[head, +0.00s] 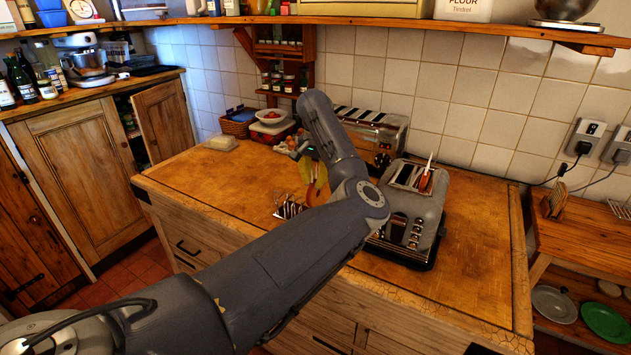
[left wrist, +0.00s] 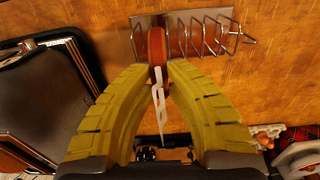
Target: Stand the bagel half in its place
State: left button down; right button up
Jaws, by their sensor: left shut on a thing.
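My left gripper (head: 316,190) is low over the wooden counter, largely behind its own arm in the head view. In the left wrist view, its yellow fingers (left wrist: 157,68) are shut on the reddish-brown bagel half (left wrist: 156,44), seen edge-on and upright. A jagged white strip shows between the fingers below it. The bagel half overlaps one end of the metal wire rack (left wrist: 207,40), beside its row of wire loops. I cannot tell whether it rests on the rack's base. The rack also shows in the head view (head: 288,210), partly hidden by my arm. My right gripper is out of view.
A silver toaster (head: 413,215) stands right of the rack, with a reddish piece with a white strip (head: 427,178) sticking up from its top. Another toaster (head: 375,133) stands behind by the tiles.

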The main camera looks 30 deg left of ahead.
aim_at(316, 189)
pick_arm(q)
jog(key=shift+f, duration=0.3)
jog(key=shift+f, duration=0.5)
jog(key=shift+f, duration=0.25)
jog(key=shift+f, duration=0.7)
jog(key=c, duration=0.8)
grip_release()
jog(key=shift+o, duration=0.2)
